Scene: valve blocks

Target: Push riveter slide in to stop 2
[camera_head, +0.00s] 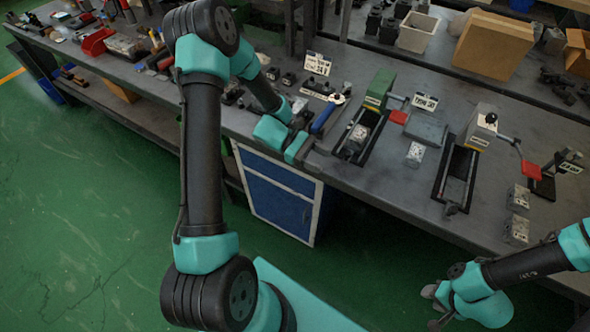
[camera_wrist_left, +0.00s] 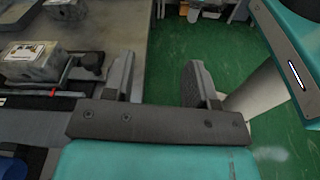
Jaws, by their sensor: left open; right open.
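The left station has a green press (camera_head: 380,84) and a black slide track (camera_head: 345,158), with a metal valve block (camera_head: 357,140) on its near part. That block (camera_wrist_left: 35,62) and a dark knob (camera_wrist_left: 92,62) show in the left wrist view. The right station has a grey press (camera_head: 481,124) and a black track (camera_head: 456,180) with no block visible in it. I cannot tell from the small signs which is the riveter. My left gripper (camera_head: 299,148) is open and empty by the bench edge, beside the knob (camera_wrist_left: 160,82) and apart from it. My right gripper (camera_head: 436,304) is open and empty in front of the bench.
A loose valve block (camera_head: 415,153) lies between the stations, and two more (camera_head: 518,197) (camera_head: 515,230) lie at right. A blue-handled tool (camera_head: 325,116) is left of the left track. Red pads (camera_head: 398,117) (camera_head: 530,170) stand by the presses. Green floor in front is clear.

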